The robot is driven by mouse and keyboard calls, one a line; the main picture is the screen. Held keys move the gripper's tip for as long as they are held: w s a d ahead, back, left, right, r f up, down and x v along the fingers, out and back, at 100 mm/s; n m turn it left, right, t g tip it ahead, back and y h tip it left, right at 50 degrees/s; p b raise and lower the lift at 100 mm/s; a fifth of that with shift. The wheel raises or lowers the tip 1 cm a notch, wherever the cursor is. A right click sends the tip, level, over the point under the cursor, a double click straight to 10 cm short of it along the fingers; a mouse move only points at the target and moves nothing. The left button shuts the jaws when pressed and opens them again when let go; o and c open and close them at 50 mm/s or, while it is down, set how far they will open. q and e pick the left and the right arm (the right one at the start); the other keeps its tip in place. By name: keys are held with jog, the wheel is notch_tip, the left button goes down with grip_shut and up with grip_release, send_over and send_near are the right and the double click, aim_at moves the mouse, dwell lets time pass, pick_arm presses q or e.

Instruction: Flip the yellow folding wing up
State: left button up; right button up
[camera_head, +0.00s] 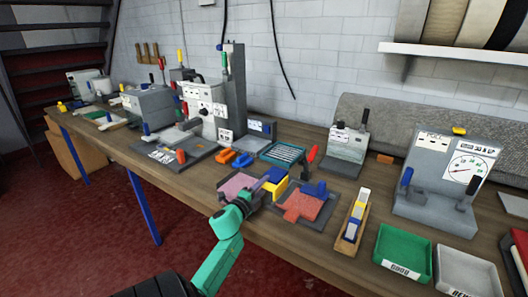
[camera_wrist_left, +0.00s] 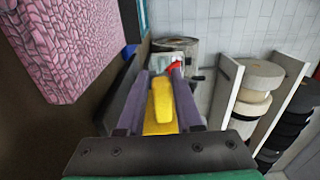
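The yellow folding wing (camera_head: 280,190) stands at the front of the bench in the head view, between the pink patterned piece (camera_head: 238,186) and the red patterned piece (camera_head: 304,207). My left gripper (camera_head: 267,184) reaches in over the pink piece, its purple fingers at the wing. In the left wrist view, the yellow piece (camera_wrist_left: 162,104) lies between the two purple fingers (camera_wrist_left: 160,100) and nearly fills the gap. I cannot tell whether the fingers press on it. The pink piece also shows at upper left there (camera_wrist_left: 75,45). My right gripper is not in view.
A blue block (camera_head: 315,189) sits by the red piece. A wooden holder (camera_head: 352,220), a green tray (camera_head: 403,255) and a gauge machine (camera_head: 447,180) stand to the right. Orange and blue pieces (camera_head: 233,158) and a tall grey machine (camera_head: 222,105) are behind.

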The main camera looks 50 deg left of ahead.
pick_arm(q)
jog(key=shift+o, duration=0.9)
jog(key=b+v, duration=0.1)
jog(key=v, duration=1.3)
jog(key=shift+s+b, duration=0.3)
jog(key=shift+b, duration=0.05)
jog(key=shift+d, duration=0.15)
